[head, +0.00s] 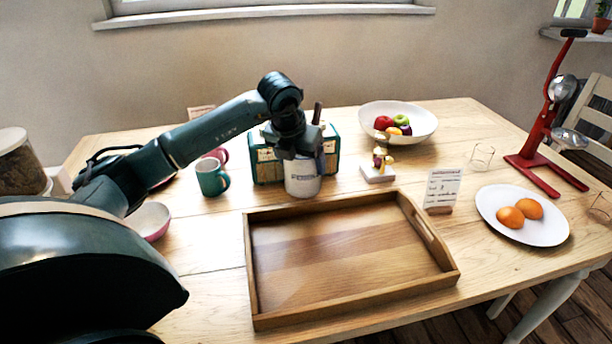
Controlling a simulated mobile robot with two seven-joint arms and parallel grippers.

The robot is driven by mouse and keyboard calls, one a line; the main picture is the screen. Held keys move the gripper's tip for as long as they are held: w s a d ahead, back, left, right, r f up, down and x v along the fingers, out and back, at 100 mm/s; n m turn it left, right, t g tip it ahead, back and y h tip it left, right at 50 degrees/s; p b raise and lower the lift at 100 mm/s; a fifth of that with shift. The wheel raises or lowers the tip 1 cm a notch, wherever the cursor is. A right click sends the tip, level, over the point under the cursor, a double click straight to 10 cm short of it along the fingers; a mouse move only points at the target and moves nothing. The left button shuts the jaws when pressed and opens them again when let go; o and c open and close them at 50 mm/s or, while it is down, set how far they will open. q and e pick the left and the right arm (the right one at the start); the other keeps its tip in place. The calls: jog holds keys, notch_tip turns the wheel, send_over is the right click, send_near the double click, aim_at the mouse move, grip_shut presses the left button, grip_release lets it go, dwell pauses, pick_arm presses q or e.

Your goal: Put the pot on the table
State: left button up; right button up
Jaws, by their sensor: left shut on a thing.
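The pot (303,182) is a small whitish cylinder with dark lettering on its side, upright near the middle of the head view. My left gripper (304,158) comes down on it from above and is shut on it; the fingers and the pot's rim are mostly hidden by the wrist. The pot is just behind the back edge of the wooden tray. I cannot tell whether its base touches the wooden table (210,235). My right gripper is not in view.
An empty wooden tray (256,282) lies in front. A green radio-like box (264,170) stands behind the pot, a green mug (211,178) left. A small figurine (380,165), a card (442,190), a fruit bowl (420,120) and a plate (520,232) with oranges are right.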

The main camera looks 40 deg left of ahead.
pick_arm(q)
jog(key=shift+w+f, duration=0.1)
jog(key=shift+f, duration=2)
jog(key=o, duration=0.8)
jog(key=shift+f, duration=0.2)
jog(key=o, duration=0.5)
jog(key=shift+c, duration=0.2)
jog(key=shift+r, duration=0.15)
jog(key=v, duration=1.2)
